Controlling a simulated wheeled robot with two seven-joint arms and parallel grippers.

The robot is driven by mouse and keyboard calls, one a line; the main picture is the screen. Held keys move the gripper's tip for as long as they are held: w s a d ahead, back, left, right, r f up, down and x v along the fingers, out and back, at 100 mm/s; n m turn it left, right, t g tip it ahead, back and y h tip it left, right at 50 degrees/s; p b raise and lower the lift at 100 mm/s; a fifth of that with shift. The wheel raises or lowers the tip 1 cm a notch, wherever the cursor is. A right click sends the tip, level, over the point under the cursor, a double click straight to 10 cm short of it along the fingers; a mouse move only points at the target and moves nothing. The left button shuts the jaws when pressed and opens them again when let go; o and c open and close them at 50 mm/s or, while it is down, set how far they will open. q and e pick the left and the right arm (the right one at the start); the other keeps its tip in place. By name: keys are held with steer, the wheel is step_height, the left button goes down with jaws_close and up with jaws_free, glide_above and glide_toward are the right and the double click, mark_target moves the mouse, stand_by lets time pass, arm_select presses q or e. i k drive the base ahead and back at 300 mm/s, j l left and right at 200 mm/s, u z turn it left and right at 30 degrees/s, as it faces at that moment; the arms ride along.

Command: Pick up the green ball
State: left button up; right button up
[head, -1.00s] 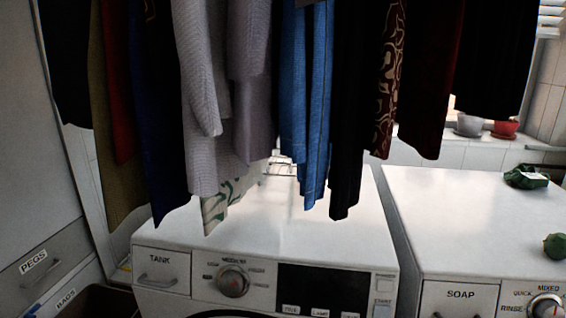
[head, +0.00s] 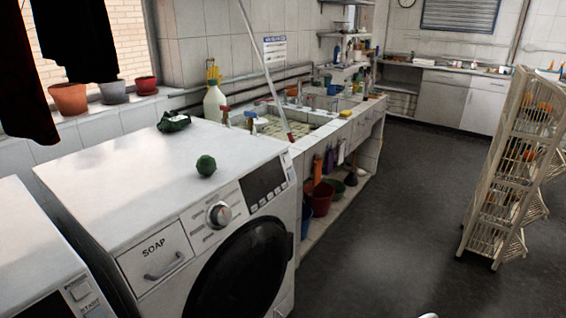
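A small dark green ball (head: 206,165) rests on the white top of the washing machine with the SOAP drawer, near its front edge, in the head view. A dark green crumpled item (head: 173,121) lies farther back on the same top, apart from the ball. Neither of my grippers can be made out in the head view. A small white shape shows at the bottom edge, too little of it to tell what it is.
The washing machine (head: 120,185) stands beside another white machine at left. A tiled sink (head: 300,122) adjoins it on the right, with buckets (head: 318,198) below. A wicker rack (head: 512,165) stands at right. Dark floor between is clear. Dark clothes hang upper left.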

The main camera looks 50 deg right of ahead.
mark_target(206, 165)
steer(key=z, duration=1)
steer(key=i+l, duration=0.1)
steer(key=l+u, duration=0.05)
steer(key=l, duration=0.05)
